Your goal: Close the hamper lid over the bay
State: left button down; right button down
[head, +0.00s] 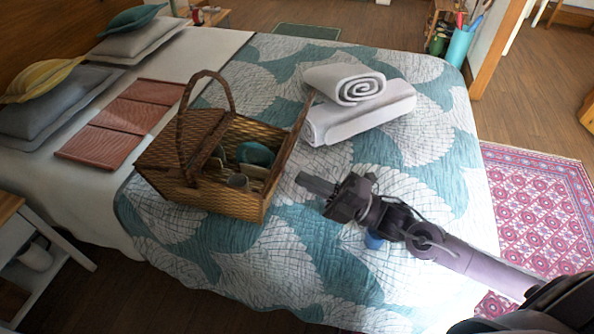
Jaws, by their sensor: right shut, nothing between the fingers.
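The brown wicker hamper (222,200) stands on the bed with its arched handle (183,115) up. One lid (170,148) lies flat over its left part. The bay on the right is uncovered and holds a teal bowl (256,154) and a grey cup (238,181). Another lid (294,133) stands raised along the bay's right side, seen nearly edge-on. My right gripper (315,184) is shut and empty, just right of the hamper and the raised lid, apart from them in the picture. My left gripper is not in view.
White rolled towels (362,110) lie behind and right of the hamper. Reddish folded cloths (118,122) and pillows (60,95) lie at the left. The quilt (290,270) in front is clear.

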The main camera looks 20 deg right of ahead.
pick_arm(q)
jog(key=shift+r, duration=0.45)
pick_arm(e)
jog(key=shift+x, duration=1.45)
pick_arm(q)
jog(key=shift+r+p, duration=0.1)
jog(key=shift+p, duration=0.25)
pick_arm(e)
jog(key=shift+r, duration=0.1)
